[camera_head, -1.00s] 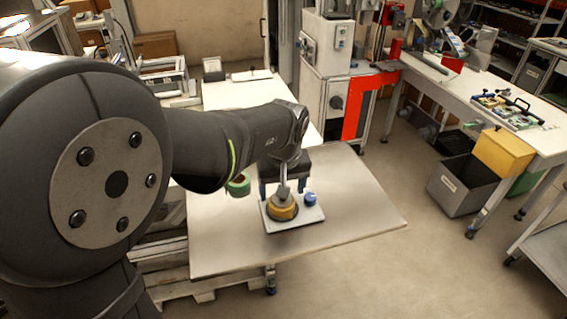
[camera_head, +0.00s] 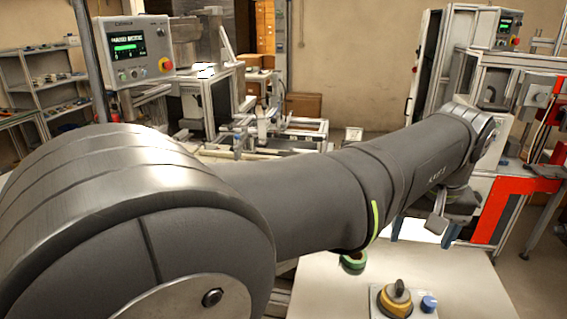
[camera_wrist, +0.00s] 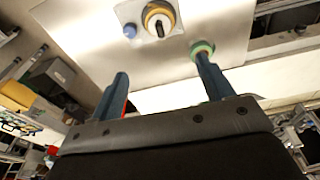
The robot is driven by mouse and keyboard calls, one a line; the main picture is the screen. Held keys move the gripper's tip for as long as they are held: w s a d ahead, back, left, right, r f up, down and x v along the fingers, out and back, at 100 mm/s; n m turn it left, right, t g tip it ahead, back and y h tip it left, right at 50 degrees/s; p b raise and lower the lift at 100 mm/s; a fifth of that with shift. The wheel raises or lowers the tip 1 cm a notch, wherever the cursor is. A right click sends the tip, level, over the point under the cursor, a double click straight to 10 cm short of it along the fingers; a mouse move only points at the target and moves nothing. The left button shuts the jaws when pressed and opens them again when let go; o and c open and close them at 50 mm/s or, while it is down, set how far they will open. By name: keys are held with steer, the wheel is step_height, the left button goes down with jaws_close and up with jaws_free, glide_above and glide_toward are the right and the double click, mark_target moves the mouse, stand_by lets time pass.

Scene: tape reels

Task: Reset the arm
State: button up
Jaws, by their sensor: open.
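My gripper (camera_wrist: 162,72) is open and empty, its two fingers apart in the wrist view. In the head view my gripper (camera_head: 438,218) is raised above the far part of the table, clear of the reels. A yellow reel (camera_head: 393,305) sits around a dark upright post on a pale plate (camera_wrist: 134,12). A small blue piece (camera_head: 428,304) stands beside it on that plate. A green reel (camera_head: 353,262) lies on the table, left of the plate and partly behind my arm. In the wrist view the green reel (camera_wrist: 202,47) is partly covered by a finger.
The pale table (camera_head: 470,285) is mostly bare right of the plate. A red-orange panel (camera_head: 496,210) and grey machine cabinet stand behind at the right. A control box (camera_head: 133,47) with a screen hangs at the upper left. Equipment frames stand along the back.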

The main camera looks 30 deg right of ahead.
mark_target(401, 284)
steer(key=shift+f, duration=0.15)
steer(key=f, duration=0.5)
steer(key=w+d+f, duration=0.1)
steer(key=f, duration=0.5)
steer(key=d+f, duration=0.1)
steer(key=f, duration=0.5)
steer(key=shift+w+f, duration=0.2)
steer(key=shift+w, duration=0.2)
steer(key=shift+r+m, duration=0.2)
steer(key=shift+m, duration=0.5)
